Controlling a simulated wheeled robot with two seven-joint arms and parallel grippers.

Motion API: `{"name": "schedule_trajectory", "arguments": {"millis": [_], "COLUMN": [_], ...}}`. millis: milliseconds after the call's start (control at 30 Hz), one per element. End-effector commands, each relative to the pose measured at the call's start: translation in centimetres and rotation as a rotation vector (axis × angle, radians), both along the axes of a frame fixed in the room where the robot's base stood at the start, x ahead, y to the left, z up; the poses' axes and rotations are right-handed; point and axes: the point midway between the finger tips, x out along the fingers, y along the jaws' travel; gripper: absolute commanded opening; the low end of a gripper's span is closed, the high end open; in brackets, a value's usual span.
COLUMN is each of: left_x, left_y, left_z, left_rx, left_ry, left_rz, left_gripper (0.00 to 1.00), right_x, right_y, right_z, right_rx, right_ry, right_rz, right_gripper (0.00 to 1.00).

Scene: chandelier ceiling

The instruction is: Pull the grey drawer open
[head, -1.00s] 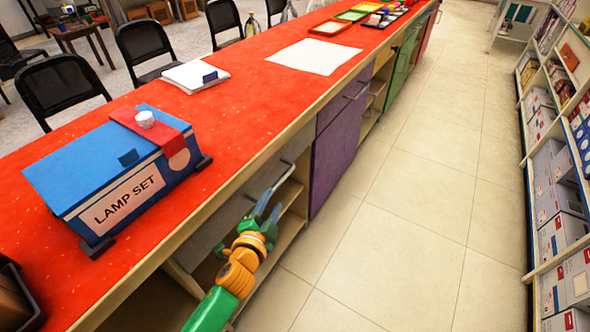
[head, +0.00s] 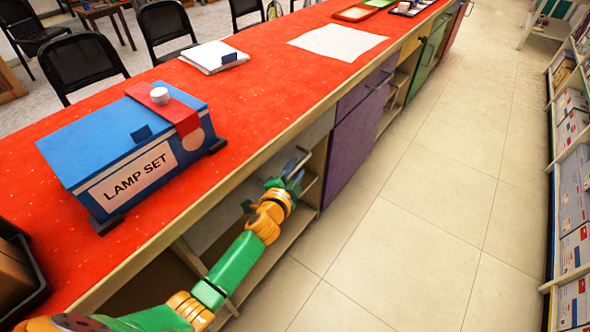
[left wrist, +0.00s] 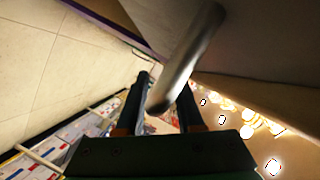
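The grey drawer (head: 218,212) is under the red counter's front edge, left of a purple drawer. It looks shut. Its metal bar handle (head: 302,160) shows at the right part of its front. My left gripper (head: 292,170) is at this handle. In the left wrist view the handle (left wrist: 195,55) runs down between the two dark fingers of my left gripper (left wrist: 168,95), which stand apart on either side of it. I see gaps beside the bar, so the fingers look open around it. My arm hides part of the drawer front. My right gripper is out of view.
A blue lamp set box (head: 135,150) stands on the red counter (head: 255,85), with a black tray (head: 35,275) at the near left. Open shelves lie below the drawer. A purple cabinet (head: 350,135) stands to the right. The tiled floor (head: 400,230) is clear up to the right-hand shelves.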

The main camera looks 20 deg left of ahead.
Motion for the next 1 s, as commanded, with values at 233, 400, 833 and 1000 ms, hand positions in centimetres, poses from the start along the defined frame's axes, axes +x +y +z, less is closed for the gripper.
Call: {"name": "schedule_trajectory", "arguments": {"millis": [233,400,833,1000], "left_x": [-0.02,-0.02,-0.04,-0.04], "left_y": [0.01,0.01,0.02,0.01], "left_z": [-0.01,-0.01,-0.03,-0.03], "left_rx": [0.000,0.000,0.000,0.000], "left_ry": [0.000,0.000,0.000,0.000], "left_rz": [0.000,0.000,0.000,0.000], "left_gripper": [0.00,0.00,0.00,0.00], "right_x": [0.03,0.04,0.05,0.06], "right_y": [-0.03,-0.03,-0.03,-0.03], "right_z": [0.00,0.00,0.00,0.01], "right_rx": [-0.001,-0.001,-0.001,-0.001], "right_ry": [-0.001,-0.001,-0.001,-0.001], "right_rz": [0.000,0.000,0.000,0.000], "right_gripper": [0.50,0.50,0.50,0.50]}}
